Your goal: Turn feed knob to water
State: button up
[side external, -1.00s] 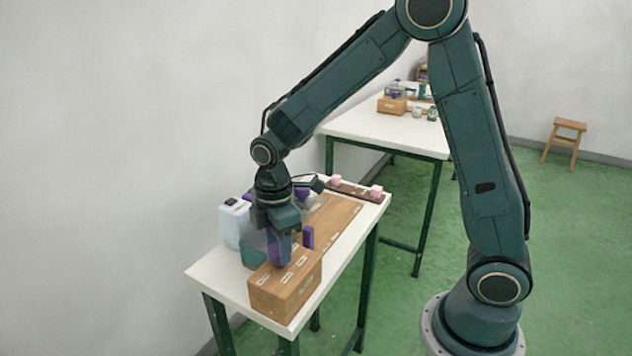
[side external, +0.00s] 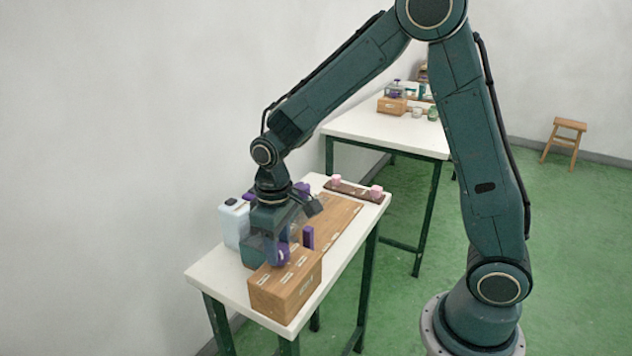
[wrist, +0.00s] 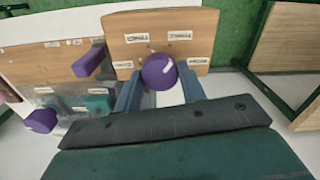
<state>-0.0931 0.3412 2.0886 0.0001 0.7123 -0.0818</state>
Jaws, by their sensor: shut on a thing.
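The feed knob (wrist: 158,73) is a round purple knob with a white pointer line, on a wooden panel (wrist: 140,35) with several small white labels. In the wrist view its pointer aims up and slightly right. The label words are too blurred to read surely. My gripper (wrist: 160,82) is shut on the knob, one finger at each side. In the side view the purple knob (side external: 283,255) shows at my gripper (side external: 279,243), over the wooden box (side external: 285,286) at the table's near end.
An upright purple lever (side external: 308,238) stands close beside my gripper. Another purple knob (wrist: 40,121) is at the left of the wrist view. A white jug (side external: 233,222) stands behind. Pink blocks (side external: 376,191) sit on a dark strip at the far end.

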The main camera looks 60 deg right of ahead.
aim_at(279, 248)
jog(key=m, duration=0.5)
jog(key=shift+r+m, duration=0.1)
jog(key=shift+m, duration=0.2)
jog(key=m, duration=0.5)
jog(key=shift+m, duration=0.3)
jog(key=o, duration=1)
notch_tip(279, 248, up, 14)
jog(key=shift+f, duration=0.1)
jog(key=shift+s, duration=0.1)
dwell(0.4)
